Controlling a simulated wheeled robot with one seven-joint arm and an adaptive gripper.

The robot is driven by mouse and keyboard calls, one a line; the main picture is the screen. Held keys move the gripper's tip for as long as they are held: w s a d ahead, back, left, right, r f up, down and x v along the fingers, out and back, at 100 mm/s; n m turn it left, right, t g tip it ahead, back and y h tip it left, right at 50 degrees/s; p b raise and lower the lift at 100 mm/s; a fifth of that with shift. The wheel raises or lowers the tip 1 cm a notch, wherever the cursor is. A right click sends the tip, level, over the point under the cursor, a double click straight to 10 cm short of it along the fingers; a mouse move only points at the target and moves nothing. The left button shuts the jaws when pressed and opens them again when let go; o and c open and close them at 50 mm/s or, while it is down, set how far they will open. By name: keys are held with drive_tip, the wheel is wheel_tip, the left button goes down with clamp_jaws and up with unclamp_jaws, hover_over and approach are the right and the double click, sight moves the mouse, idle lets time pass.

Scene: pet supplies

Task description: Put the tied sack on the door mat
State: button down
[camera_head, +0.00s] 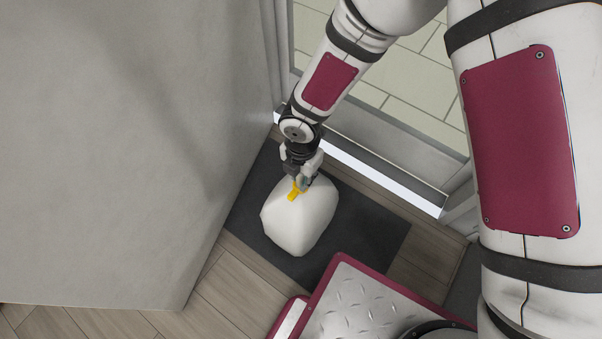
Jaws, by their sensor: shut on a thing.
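The tied sack (298,222) is a white, rounded bag with a yellow tie (294,195) at its top. It shows over the middle of the dark grey door mat (352,244), which lies on the floor by the door sill. My gripper (300,184) comes down from above and is shut on the top of the sack, beside the yellow tie. The sack hides part of the mat, and I cannot tell whether its underside touches the mat.
A grey wall (120,150) stands close on the left. The raised door sill (385,175) runs behind the mat. Wooden floor (235,285) is clear in front of the mat. My own base is at the bottom.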

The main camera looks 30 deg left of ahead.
drive_tip(key=shift+a, duration=0.1)
drive_tip(key=c, duration=1.3)
unclamp_jaws()
wheel_tip(320, 180, up, 12)
drive_tip(key=p, duration=0.5)
drive_tip(key=shift+r, duration=0.1)
